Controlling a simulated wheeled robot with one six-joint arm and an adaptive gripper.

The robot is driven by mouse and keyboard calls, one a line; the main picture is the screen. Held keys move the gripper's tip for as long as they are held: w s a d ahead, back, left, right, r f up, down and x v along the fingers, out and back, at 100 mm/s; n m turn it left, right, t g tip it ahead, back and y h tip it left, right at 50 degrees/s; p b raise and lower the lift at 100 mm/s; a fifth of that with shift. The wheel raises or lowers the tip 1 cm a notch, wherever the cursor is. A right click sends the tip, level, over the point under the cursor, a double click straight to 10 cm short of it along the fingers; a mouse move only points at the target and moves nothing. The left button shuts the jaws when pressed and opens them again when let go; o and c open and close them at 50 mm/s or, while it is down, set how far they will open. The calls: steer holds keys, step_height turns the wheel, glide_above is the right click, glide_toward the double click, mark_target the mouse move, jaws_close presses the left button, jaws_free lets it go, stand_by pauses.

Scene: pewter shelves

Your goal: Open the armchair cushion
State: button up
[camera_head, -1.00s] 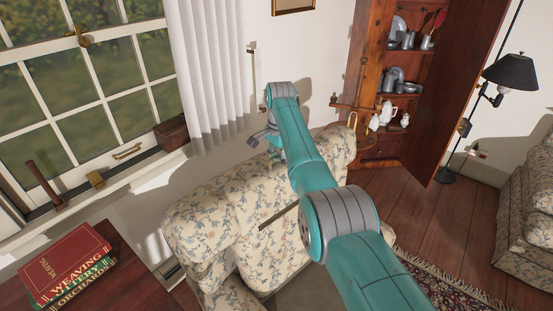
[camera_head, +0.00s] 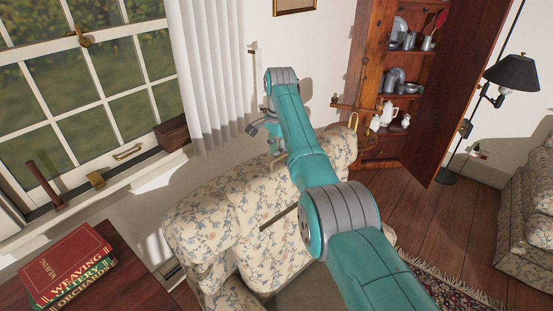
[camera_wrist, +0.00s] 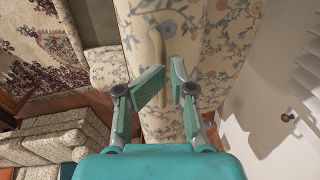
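The floral armchair (camera_head: 215,220), cream with blue-grey flowers, stands in the middle of the head view. My arm crosses in front and hides part of it. In the wrist view its floral upholstery (camera_wrist: 205,35) runs beneath my gripper. A pale, curved handle-like bar (camera_wrist: 157,48) lies against that fabric, just beyond the fingertips and slightly left of centre. I cannot tell where the cushion ends and the rest of the chair begins.
A window and white curtain (camera_head: 210,75) are at left. A dark table with stacked books (camera_head: 68,262) is at lower left. An open wooden cupboard (camera_head: 365,65) stands behind the chair. A floor lamp (camera_head: 512,72) and floral sofa (camera_head: 525,235) are at right.

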step_height(320, 180, up, 8)
steer(key=shift+s+d, duration=0.15)
steer(key=shift+d, duration=0.2)
